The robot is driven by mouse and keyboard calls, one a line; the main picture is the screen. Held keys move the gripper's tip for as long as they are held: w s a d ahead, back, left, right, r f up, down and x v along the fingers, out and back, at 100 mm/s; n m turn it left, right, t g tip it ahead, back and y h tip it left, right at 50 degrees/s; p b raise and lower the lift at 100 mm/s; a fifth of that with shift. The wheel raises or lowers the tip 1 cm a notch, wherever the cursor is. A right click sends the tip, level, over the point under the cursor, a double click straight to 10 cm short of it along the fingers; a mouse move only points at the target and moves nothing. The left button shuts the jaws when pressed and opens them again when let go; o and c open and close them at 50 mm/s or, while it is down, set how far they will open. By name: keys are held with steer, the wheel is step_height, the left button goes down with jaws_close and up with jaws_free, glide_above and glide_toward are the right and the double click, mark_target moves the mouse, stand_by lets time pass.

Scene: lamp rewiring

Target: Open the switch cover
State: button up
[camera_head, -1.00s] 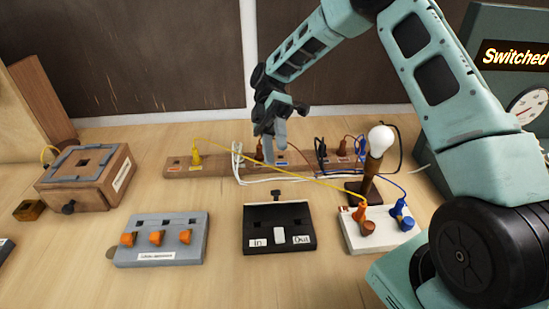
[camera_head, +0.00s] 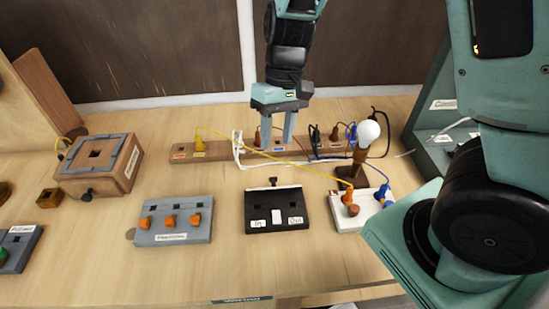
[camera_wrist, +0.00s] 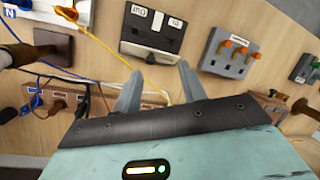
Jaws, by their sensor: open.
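A black switch box (camera_head: 257,202) lies flat on the table, with labels and a white rocker switch (camera_head: 276,216) at its front. A small dark knob (camera_head: 273,182) stands at its back edge. In the wrist view the black box (camera_wrist: 130,46) is upside down, beyond the fingertips. Which part of the box is a cover, I cannot tell clearly. My gripper (camera_head: 278,143) is open and empty, pointing down behind the box, over the wooden terminal strip. In the wrist view my gripper (camera_wrist: 159,72) has its fingers apart with nothing between them.
The terminal strip (camera_head: 215,150) with plugs and yellow and white cables runs behind the box. A grey box with orange switches (camera_head: 190,235) lies left. A wooden box (camera_head: 125,165) is far left.

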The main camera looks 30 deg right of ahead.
step_height(320, 180, up, 3)
steer(key=d+m+t+p, duration=0.1)
steer(key=d+m+t, duration=0.1)
steer(key=m, duration=0.1)
steer(key=m+b, duration=0.1)
steer(key=b, duration=0.4)
glide_toward(273, 182)
steer(key=shift+t, duration=0.4)
steer(key=x, duration=0.8)
steer(key=shift+w+d+f, duration=0.15)
steer(key=shift+w+d, duration=0.05)
steer(key=shift+d, duration=0.1)
jaws_close()
